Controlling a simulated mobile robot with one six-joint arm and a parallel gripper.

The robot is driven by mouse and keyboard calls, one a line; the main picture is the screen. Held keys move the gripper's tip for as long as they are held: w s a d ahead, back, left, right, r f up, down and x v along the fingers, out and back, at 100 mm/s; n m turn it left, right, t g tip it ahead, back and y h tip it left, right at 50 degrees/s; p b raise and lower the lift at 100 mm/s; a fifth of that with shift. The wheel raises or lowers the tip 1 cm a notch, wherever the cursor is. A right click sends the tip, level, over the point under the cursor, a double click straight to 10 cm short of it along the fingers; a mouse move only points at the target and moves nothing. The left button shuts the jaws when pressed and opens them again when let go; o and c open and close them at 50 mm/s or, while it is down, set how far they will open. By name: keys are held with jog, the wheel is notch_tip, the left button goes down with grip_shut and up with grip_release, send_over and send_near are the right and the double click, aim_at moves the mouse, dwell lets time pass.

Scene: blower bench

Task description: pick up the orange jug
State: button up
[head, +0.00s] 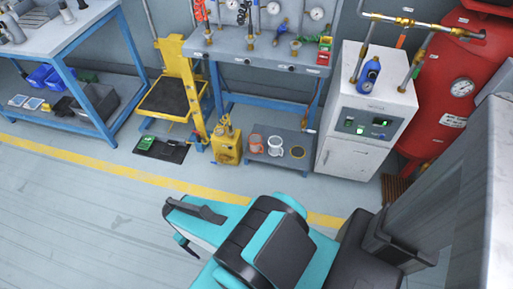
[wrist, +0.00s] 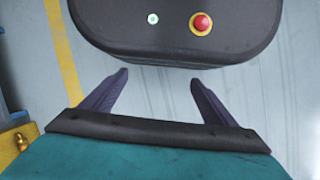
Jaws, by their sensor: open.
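An orange jug (head: 256,143) stands on the dark lower shelf of the blue-framed bench in the head view. It is small there, and its details are hard to make out. A white jug (head: 275,146) stands just to its right. My gripper (wrist: 160,78) is open in the wrist view, with its two dark fingers apart and nothing between them. In the head view my gripper is in the foreground, over the floor, well short of the bench and apart from the jug. The jug does not show clearly in the wrist view.
A yellow canister (head: 227,146) stands left of the orange jug. A white cabinet (head: 346,157) and red tank (head: 452,85) stand further right. The grey floor (head: 80,210) in front is clear.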

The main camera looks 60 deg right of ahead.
jog(key=w+d+f+m+t+h+b, duration=0.25)
jog(key=w+d+f+t+b, duration=0.35)
jog(key=w+d+f, duration=0.75)
jog(key=w+d+f+m+t+h+b, duration=0.15)
jog(key=d+b, duration=0.25)
jog(key=d, duration=0.5)
jog(key=w+d+f+m+t+b, duration=0.1)
jog(key=w+d+f+t+b, duration=0.15)
jog(key=d, duration=0.65)
jog(key=m+t+h+b, duration=0.3)
jog(key=t+h+b, duration=0.5)
jog(key=b, duration=0.6)
send_near(257, 145)
jog(key=shift+s+a+r, duration=0.2)
jog(key=shift+s+a, duration=0.1)
jog(key=shift+s, duration=0.1)
jog(key=x, duration=0.2)
jog(key=b+x, duration=0.1)
jog(key=x, duration=0.4)
jog(key=shift+f+b, duration=0.3)
jog(key=shift+x, duration=0.85)
